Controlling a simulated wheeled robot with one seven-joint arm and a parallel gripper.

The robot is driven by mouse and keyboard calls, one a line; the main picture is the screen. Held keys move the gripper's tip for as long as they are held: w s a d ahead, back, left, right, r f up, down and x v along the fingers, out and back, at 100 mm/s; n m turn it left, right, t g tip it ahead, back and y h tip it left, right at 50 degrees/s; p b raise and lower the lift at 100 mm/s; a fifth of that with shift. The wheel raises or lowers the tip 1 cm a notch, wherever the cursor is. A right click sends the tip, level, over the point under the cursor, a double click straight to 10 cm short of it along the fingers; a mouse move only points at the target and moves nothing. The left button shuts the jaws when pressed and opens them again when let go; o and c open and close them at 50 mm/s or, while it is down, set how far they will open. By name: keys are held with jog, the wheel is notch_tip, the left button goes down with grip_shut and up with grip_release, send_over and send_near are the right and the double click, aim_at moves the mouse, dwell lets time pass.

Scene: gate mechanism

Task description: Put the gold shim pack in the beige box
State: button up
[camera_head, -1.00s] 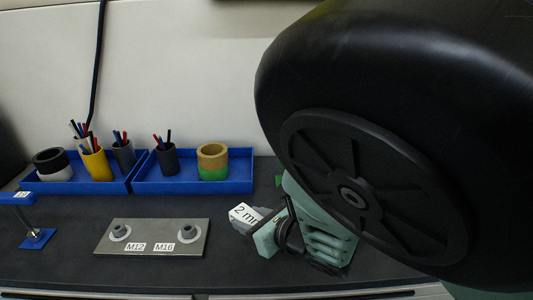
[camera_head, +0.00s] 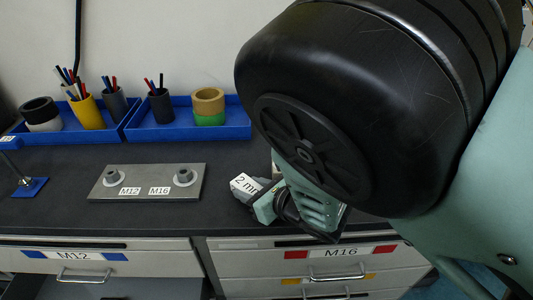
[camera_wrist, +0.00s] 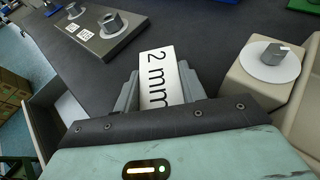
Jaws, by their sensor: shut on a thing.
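My gripper (camera_wrist: 160,90) is shut on a block with a white "2 mm" label (camera_wrist: 161,78). The label covers the face I see, so no gold shows. In the head view the labelled block (camera_head: 245,184) is at my gripper (camera_head: 262,194), above or near the counter's front edge; I cannot tell its height. A beige block-like body (camera_wrist: 252,84) with a white disc and a grey nut-like part on top stands to the right in the wrist view. Another beige body (camera_wrist: 303,120) is partly visible at the right edge. I cannot tell which is the beige box.
A grey plate (camera_head: 147,183) with two nut-like parts, marked M12 and M16, lies on the dark counter. Blue trays (camera_head: 190,131) with pen cups and tape rolls stand behind. Drawers (camera_head: 318,262) are below; an M12 drawer appears open at lower left. My arm hides the right side.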

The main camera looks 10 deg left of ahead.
jog(key=shift+f, duration=0.15)
jog(key=o, duration=1.2)
